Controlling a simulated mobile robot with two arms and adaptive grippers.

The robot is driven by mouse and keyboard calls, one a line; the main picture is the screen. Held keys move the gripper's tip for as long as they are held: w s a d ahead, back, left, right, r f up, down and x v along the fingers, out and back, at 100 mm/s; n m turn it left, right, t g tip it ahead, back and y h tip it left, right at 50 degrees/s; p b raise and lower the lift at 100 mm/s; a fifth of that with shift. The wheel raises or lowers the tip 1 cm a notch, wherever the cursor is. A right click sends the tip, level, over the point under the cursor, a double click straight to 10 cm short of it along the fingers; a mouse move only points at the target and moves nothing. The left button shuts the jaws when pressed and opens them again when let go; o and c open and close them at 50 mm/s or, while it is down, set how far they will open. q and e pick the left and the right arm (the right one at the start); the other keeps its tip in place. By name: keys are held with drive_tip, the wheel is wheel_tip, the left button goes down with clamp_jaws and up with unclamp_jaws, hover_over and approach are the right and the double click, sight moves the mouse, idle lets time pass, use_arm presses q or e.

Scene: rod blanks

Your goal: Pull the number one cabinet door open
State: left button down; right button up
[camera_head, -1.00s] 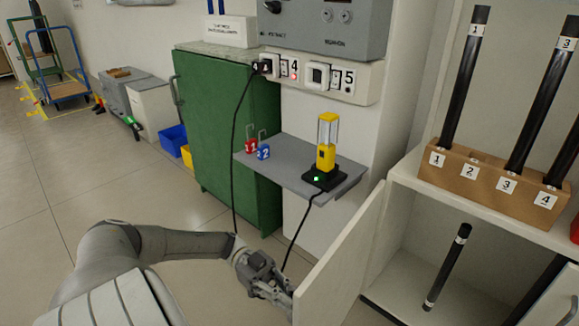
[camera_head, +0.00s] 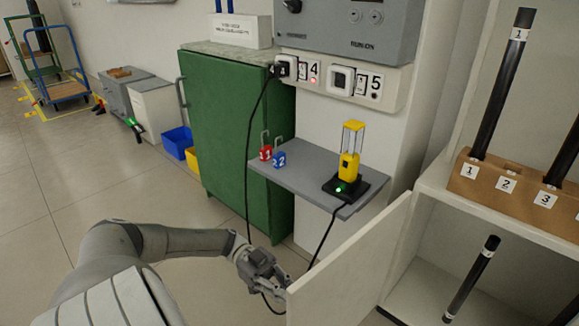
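The white cabinet door (camera_head: 350,265) stands open, swung out from the white cabinet (camera_head: 500,215) at the right. I see no number on the door. My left gripper (camera_head: 276,287) is at the door's free edge, at the lower middle of the view. Its fingertips are partly hidden by that edge, so I cannot tell whether they are closed on a handle. No handle is visible. My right gripper is not in view.
A grey shelf (camera_head: 300,180) with a yellow lamp (camera_head: 350,152) and padlocks is just behind the door. A black cable (camera_head: 248,160) hangs near my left gripper. A wooden rack (camera_head: 500,190) with black rods stands on the cabinet.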

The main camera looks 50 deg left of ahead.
use_arm(q)
drive_tip(key=c, duration=1.5)
unclamp_jaws()
drive_tip(key=shift+a, duration=0.1)
drive_tip(key=a, duration=0.7)
drive_tip(key=shift+s+a, duration=0.15)
drive_tip(key=shift+s, duration=0.25)
